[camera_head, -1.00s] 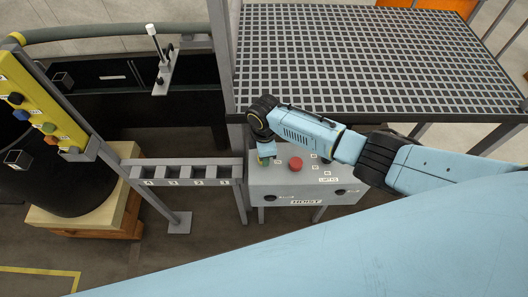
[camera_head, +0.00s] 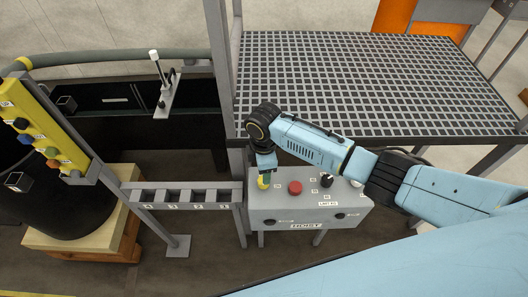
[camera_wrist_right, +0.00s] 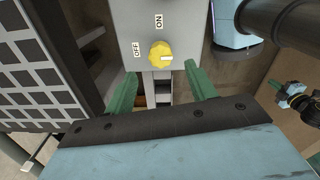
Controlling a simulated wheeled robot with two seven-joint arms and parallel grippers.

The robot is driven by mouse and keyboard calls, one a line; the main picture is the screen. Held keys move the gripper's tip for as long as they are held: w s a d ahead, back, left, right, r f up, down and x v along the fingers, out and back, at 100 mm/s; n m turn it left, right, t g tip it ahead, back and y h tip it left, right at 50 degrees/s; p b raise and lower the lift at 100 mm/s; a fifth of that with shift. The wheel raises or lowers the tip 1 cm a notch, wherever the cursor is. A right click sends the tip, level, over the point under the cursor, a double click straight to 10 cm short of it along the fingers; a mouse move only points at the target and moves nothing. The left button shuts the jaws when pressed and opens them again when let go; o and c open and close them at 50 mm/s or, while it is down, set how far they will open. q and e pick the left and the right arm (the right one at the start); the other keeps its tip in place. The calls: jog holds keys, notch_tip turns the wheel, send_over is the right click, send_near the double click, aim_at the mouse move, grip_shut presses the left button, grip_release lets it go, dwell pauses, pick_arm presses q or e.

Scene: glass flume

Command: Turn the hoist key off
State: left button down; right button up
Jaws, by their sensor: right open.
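The yellow hoist key (camera_wrist_right: 160,53) is a round ridged knob on the grey panel in the right wrist view. ON is printed above it and OFF to its left. A white mark lies on its right side; I cannot tell which label it is set to. In the head view the key (camera_head: 263,182) is at the left end of the HOIST box (camera_head: 300,213). My right gripper (camera_wrist_right: 160,78) is open, its green fingers spread to either side below the key, apart from it. In the head view my right gripper (camera_head: 265,165) is just above the key.
A red button (camera_head: 295,187) and a black knob (camera_head: 326,180) stand on the same box. A dark grating (camera_head: 350,85) lies behind the arm. A numbered rack (camera_head: 185,196) is left of the box, and a yellow button panel (camera_head: 40,135) is at the far left.

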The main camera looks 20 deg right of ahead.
notch_tip(320, 180, up, 8)
jog(key=shift+f, duration=0.25)
dwell(0.4)
